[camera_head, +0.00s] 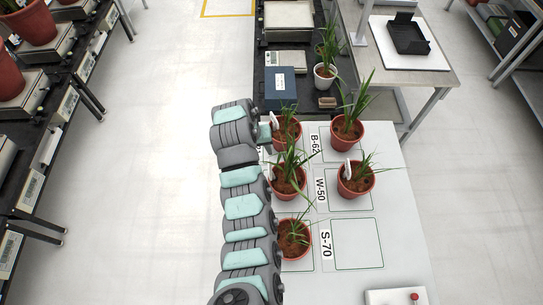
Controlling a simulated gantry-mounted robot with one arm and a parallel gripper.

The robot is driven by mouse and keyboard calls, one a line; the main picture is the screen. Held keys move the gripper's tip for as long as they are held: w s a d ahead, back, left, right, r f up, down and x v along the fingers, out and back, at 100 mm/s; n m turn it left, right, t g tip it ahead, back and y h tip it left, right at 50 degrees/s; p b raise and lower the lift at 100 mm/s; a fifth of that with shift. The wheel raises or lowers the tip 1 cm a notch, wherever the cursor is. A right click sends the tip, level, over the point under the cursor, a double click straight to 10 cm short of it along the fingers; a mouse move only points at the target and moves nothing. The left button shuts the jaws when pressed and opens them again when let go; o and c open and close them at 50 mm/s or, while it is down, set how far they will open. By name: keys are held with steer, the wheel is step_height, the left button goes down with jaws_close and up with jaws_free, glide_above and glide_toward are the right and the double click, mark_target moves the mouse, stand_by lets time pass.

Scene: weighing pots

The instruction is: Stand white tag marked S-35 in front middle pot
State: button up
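Five brown-red pots with green plants stand on a white table: a back left pot (287,138), a back right pot (347,133), a middle left pot (289,187), a middle right pot (354,184) and a front left pot (294,246). My gripper (268,131) is at the left side of the back left pot. A small white tag (274,118) shows right at it; whether it is held or stands in the soil I cannot tell. Another white tag (347,169) stands upright in the middle right pot. No tag writing is legible. My arm hides the table's left edge.
Table labels read B-62 (315,144), W-50 (321,190) and S-70 (326,244). The front right outlined square (358,244) is empty. A blue box (281,87) and scales stand behind.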

mark_target(269, 167)
steer(key=shift+g, duration=0.6)
steer(key=d+f, duration=0.1)
steer(key=f, duration=0.2)
steer(key=s+d+f, duration=0.1)
steer(key=f, duration=0.2)
steer(key=s+f+p, duration=0.1)
steer(key=f, duration=0.2)
steer(key=shift+d+f, duration=0.35)
steer(key=shift+d, duration=0.05)
jaws_close()
steer(key=c, duration=0.7)
jaws_free()
jaws_close()
